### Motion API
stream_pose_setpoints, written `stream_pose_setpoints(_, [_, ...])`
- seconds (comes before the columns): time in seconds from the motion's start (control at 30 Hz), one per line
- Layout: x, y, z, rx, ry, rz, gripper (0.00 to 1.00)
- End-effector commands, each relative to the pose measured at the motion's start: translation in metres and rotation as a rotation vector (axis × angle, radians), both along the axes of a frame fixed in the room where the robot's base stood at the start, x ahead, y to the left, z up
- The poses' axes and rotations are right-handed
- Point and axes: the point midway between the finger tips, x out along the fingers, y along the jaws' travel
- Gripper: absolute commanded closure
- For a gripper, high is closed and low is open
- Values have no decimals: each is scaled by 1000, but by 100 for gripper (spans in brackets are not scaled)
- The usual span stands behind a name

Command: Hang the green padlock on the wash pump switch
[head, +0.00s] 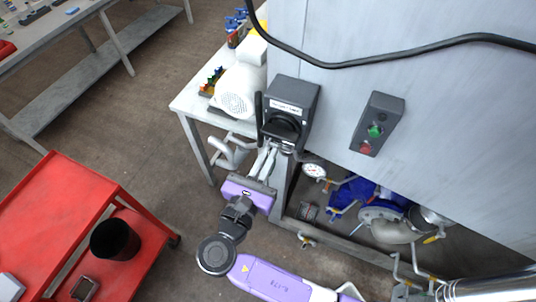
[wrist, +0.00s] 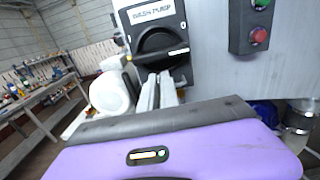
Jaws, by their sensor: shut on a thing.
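The wash pump switch (head: 290,105) is a dark box with a white label and a black round knob, on the grey cabinet's left side. It also shows in the wrist view (wrist: 155,30), where the label reads WASH PUMP. My gripper (head: 268,155) reaches from below, its two pale fingers close together just under the knob. The fingers also show in the wrist view (wrist: 160,90), at the switch's lower edge. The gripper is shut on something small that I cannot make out. I cannot identify the green padlock in either view; whether it is between the fingertips is hidden.
A control box (head: 377,124) with green and red buttons is right of the switch. A black cable (head: 400,55) crosses the cabinet. A red cart (head: 60,205) stands left; pipes and a gauge (head: 314,170) lie below.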

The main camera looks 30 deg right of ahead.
Motion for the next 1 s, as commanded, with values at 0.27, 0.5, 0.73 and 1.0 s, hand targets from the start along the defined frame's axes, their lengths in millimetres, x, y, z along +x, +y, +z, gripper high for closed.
stream_pose_setpoints(0.27, [0,-1,0,0,0,0,100])
stream_pose_setpoints(0.5, [4,-6,0,0,0,0,100])
stream_pose_setpoints(0.73, [8,-11,0,0,0,-1,100])
stream_pose_setpoints(1.0, [12,-17,0,-1,-1,0,100])
